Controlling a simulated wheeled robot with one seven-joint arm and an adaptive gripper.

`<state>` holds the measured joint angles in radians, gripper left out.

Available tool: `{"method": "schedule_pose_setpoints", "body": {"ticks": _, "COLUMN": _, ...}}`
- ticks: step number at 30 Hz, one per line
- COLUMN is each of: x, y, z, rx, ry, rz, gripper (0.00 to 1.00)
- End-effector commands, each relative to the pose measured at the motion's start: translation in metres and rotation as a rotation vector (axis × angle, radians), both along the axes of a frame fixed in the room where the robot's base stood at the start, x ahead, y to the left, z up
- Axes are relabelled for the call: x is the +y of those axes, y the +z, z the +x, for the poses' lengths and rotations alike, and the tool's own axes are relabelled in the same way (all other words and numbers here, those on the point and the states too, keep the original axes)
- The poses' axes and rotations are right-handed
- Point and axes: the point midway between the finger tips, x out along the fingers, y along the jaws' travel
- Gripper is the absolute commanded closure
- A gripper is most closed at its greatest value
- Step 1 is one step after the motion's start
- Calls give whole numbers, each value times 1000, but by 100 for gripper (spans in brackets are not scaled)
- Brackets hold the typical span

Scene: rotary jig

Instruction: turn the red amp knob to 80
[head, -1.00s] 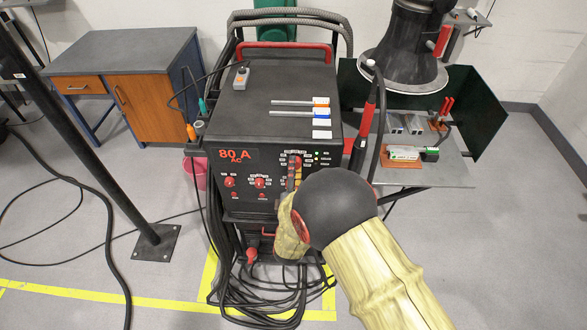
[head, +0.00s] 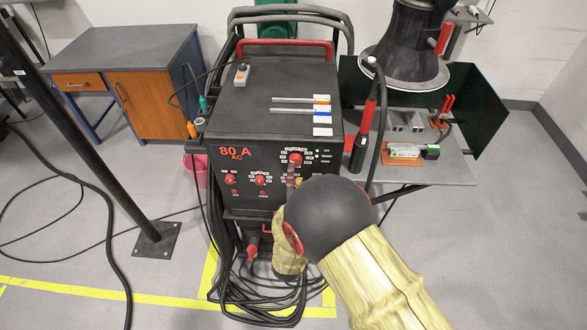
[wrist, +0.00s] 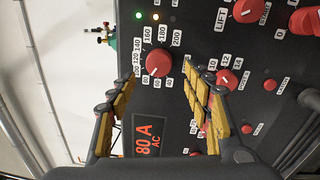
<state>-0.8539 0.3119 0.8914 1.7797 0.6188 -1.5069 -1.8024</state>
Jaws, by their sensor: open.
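The red amp knob (head: 295,160) sits at the upper right of the welder's front panel. In the wrist view the knob (wrist: 158,63) has a ring of number labels up to 200, and its pale mark seems to point to the lower left, near the 80 label. The panel display (head: 234,152) reads 80 A AC, also in the wrist view (wrist: 145,140). My gripper (wrist: 159,76) is open, its yellow fingers apart, with the knob beyond and between their tips. It looks clear of the knob. In the head view my wrist hides most of the gripper.
Smaller red knobs (head: 261,180) sit lower on the panel. The black welder (head: 270,90) has cables heaped at its foot. A side table (head: 440,172) with a torch (head: 368,115) stands to the right. A dark pole (head: 100,170) stands to the left.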

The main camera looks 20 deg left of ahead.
Motion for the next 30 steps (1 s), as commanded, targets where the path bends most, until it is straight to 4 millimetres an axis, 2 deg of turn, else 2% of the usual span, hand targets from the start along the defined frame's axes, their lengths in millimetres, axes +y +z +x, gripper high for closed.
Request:
{"method": "schedule_pose_setpoints", "body": {"ticks": 1, "x": -1, "y": -1, "z": -12, "rx": 0, "ry": 5, "rz": -1, "gripper": 50}}
{"method": "schedule_pose_setpoints", "body": {"ticks": 6, "x": -9, "y": -3, "z": -43, "rx": 1, "ry": 4, "rz": -3, "gripper": 50}}
{"method": "schedule_pose_setpoints", "body": {"ticks": 12, "x": -14, "y": -5, "z": -64, "rx": 0, "ry": 3, "rz": 0, "gripper": 50}}
{"method": "schedule_pose_setpoints", "body": {"ticks": 30, "x": -16, "y": -5, "z": -69, "rx": 0, "ry": 1, "rz": 0, "gripper": 50}}
